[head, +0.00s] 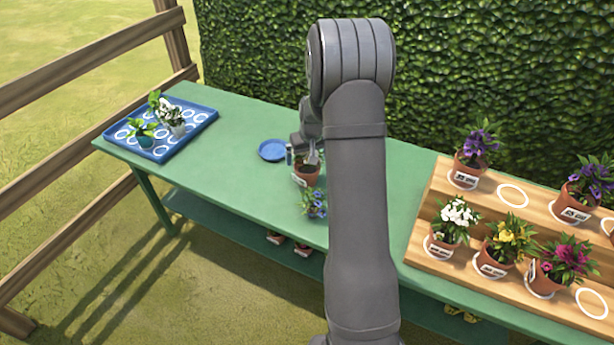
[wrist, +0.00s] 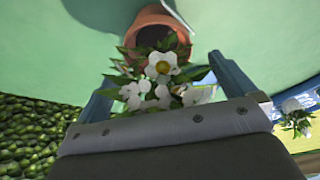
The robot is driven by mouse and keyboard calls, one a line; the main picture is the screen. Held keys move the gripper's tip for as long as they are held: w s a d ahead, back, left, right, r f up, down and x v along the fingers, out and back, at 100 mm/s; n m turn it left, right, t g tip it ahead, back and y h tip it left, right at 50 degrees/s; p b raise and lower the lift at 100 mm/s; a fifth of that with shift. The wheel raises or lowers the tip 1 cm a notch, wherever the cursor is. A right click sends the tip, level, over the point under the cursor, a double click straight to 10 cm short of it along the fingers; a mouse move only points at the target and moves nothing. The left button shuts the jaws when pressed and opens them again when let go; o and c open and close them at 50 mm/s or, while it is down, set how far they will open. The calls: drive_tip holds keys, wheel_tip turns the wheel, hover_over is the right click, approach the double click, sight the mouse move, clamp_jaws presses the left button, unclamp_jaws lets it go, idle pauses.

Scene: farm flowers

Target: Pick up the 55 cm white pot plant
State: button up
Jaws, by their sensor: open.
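In the wrist view a plant with white flowers (wrist: 160,68) and green leaves grows from a terracotta pot (wrist: 150,20) with dark soil. A white label edge shows on the pot; its text cannot be read. My gripper (wrist: 158,78) is open, one finger on each side of the flowers, with the pot beyond the fingertips. In the head view my gripper (head: 304,152) is low over the green table at a terracotta pot (head: 306,178); my arm and gripper hide most of this plant there. I cannot tell whether the fingers touch it.
A blue-flowered plant (head: 314,204) is close by at the table's front edge. A blue saucer (head: 272,150) lies left of my gripper. A blue tray (head: 204,112) with plants is at the far left. A wooden stepped stand (head: 420,222) with several potted plants is at the right.

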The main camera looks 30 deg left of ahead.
sight(307, 169)
drive_tip(key=x, duration=0.3)
wheel_tip(307, 169, down, 4)
drive_tip(key=shift+w+a+f, duration=0.15)
drive_tip(key=shift+w+f, duration=0.05)
drive_tip(key=shift+f, duration=0.4)
drive_tip(key=shift+c, duration=0.4)
drive_tip(key=c, duration=1.2)
drive_tip(key=shift+r, duration=0.15)
